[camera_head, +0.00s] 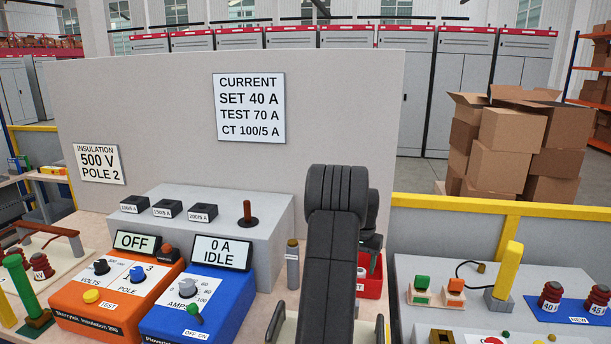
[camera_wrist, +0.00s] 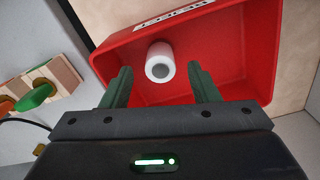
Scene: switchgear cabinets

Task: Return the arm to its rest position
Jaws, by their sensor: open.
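My gripper (camera_wrist: 160,90) is open in the wrist view, with its two dark green fingers apart. It is above a red bin (camera_wrist: 225,55). A small white cylinder (camera_wrist: 159,64) lies in the bin, seen between the fingers, and it does not appear to be gripped. In the head view my dark arm (camera_head: 335,230) stands upright in the middle of the picture over the bench.
An orange tester (camera_head: 110,300) and a blue tester (camera_head: 190,305) stand left of the arm, before a grey block (camera_head: 250,210). A grey panel (camera_head: 330,110) rises behind. At right are a yellow-handled part (camera_head: 507,270), a blue mat (camera_head: 570,309) and a yellow rail (camera_head: 500,206).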

